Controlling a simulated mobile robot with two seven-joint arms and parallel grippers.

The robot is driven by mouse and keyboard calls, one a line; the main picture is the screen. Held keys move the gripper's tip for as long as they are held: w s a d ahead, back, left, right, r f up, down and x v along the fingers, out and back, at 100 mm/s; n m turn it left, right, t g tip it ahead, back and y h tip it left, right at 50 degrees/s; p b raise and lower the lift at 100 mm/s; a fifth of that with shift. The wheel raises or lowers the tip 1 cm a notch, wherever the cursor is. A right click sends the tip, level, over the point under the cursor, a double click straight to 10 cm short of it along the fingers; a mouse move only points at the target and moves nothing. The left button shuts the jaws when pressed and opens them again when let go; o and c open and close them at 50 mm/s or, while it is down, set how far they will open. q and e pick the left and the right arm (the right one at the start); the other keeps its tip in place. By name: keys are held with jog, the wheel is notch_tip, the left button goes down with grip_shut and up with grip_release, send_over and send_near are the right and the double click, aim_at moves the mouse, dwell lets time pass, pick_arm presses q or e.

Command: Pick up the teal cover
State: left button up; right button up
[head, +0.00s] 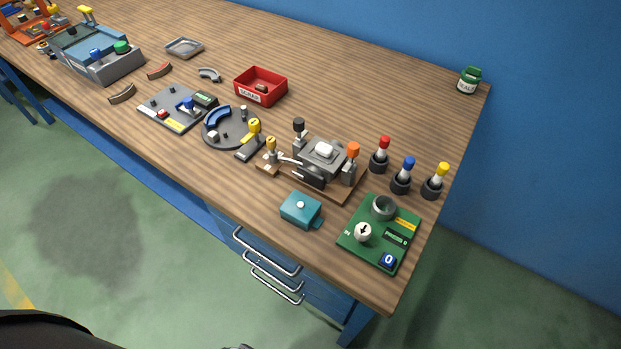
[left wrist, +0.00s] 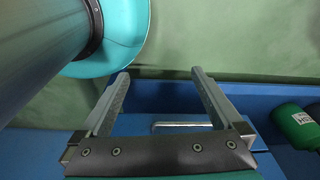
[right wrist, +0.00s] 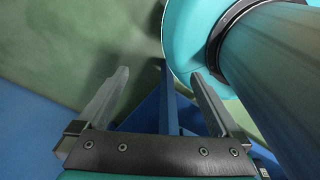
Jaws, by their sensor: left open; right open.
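The teal cover (head: 301,209) is a small box-like piece with a pale knob on top and a tab at its right side. It sits on the wooden table (head: 345,88) near the front edge, left of the green board. My left gripper (left wrist: 158,75) is open and empty in the left wrist view, with the floor and blue cabinet beyond it. My right gripper (right wrist: 160,72) is open and empty in the right wrist view, over floor and a blue cabinet leg. Neither gripper shows in the head view, and neither wrist view shows the cover.
Behind the cover stands a grey fixture (head: 322,158) on a wooden base. A green board (head: 350,240) with a dial and ring is to its right. Colored-knob tools (head: 401,178) stand behind the board. A red bin (head: 261,86) and green jar (head: 469,80) are farther back.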

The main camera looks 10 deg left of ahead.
pick_arm(q)
jog(key=w+d+r+t+p, duration=0.1)
jog(key=w+r, duration=0.3)
jog(key=r, duration=0.7)
jog(key=w+d+r+p, duration=0.15)
jog(key=w+r, duration=0.35)
jog(key=r, duration=0.5)
jog(key=w+d+r+t, duration=0.15)
jog(key=w+r, duration=0.25)
jog(key=r, duration=0.7)
jog(key=w+d+r+m+g+h, duration=0.1)
jog(key=w+d+r+m+h, duration=0.3)
jog(key=w+d+r+m, duration=0.5)
jog(key=m+g+y, duration=0.3)
jog(key=m+y, duration=0.1)
jog(key=m, duration=0.6)
send_near(301, 206)
notch_tip(301, 206, down, 10)
jog(key=b, duration=0.3)
jog(key=shift+f, duration=0.2)
pick_arm(e)
jog(key=shift+s+d+f, duration=0.2)
jog(key=shift+s+d, duration=0.2)
jog(key=shift+s, duration=0.2)
jog(key=shift+s+d+f, duration=0.2)
jog(key=shift+s+d, duration=0.15)
jog(key=shift+s, duration=0.2)
pick_arm(q)
jog(key=shift+r, duration=0.1)
jog(key=shift+c, duration=0.2)
